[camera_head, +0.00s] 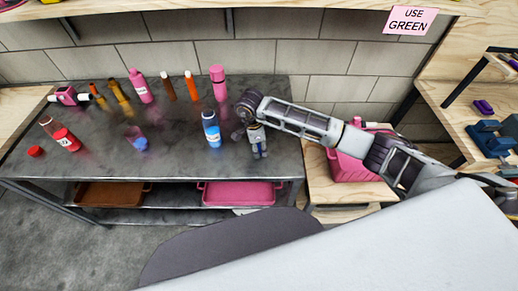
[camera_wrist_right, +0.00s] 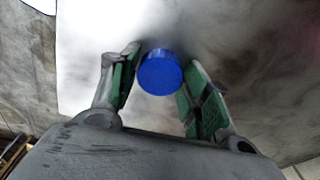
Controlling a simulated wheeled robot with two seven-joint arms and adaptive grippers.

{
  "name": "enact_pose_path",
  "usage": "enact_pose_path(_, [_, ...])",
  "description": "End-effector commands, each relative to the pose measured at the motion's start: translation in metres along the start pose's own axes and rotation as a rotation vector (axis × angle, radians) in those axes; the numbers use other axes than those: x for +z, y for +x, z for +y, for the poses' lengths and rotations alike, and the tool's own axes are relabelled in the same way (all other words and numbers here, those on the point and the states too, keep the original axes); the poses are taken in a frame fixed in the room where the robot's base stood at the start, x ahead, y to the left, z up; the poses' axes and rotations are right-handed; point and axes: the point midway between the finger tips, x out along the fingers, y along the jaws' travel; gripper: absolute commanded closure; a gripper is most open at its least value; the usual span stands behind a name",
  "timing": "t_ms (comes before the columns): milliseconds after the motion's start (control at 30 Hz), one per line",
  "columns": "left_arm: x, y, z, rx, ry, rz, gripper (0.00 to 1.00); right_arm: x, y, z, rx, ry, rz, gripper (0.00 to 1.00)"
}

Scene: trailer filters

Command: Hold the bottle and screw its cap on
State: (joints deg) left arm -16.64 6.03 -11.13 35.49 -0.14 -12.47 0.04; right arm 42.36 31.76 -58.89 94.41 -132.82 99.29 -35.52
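A bottle with blue contents (camera_head: 211,130) stands upright on the dark table, just left of my right gripper (camera_head: 259,152). That gripper points down close to the tabletop. In the right wrist view, a round blue cap (camera_wrist_right: 160,74) lies between the two green-padded fingers of the right gripper (camera_wrist_right: 162,68). The fingers are close on both sides of the cap; whether they press on it, or whether it is off the table, I cannot tell. In the head view the cap is not discernible at the gripper. My left gripper is not in view.
A red-labelled bottle (camera_head: 66,139), a red cap (camera_head: 35,151) and a small blue-and-pink container (camera_head: 136,139) are on the left of the table (camera_head: 185,160). Several bottles, including a pink one (camera_head: 219,83), stand along the back. A pink bin (camera_head: 349,168) sits to the right.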

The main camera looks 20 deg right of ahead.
Motion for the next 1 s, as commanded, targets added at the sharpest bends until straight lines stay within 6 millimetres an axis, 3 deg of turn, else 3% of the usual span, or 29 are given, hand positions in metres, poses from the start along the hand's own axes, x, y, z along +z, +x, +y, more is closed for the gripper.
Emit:
enact_pose_path(67, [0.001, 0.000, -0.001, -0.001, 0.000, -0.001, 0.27, 0.000, 0.000, 0.000, 0.000, 0.000, 0.000, 0.68])
enact_pose_path(567, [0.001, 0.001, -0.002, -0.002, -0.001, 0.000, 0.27, -0.001, -0.005, -0.001, -0.001, 0.000, 0.000, 0.68])
enact_pose_path(767, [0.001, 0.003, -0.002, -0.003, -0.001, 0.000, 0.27, -0.003, -0.023, -0.001, -0.003, 0.000, 0.000, 0.68])
enact_pose_path(1000, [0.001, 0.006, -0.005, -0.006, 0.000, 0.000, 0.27, -0.007, -0.058, -0.001, -0.004, 0.000, -0.001, 0.68])
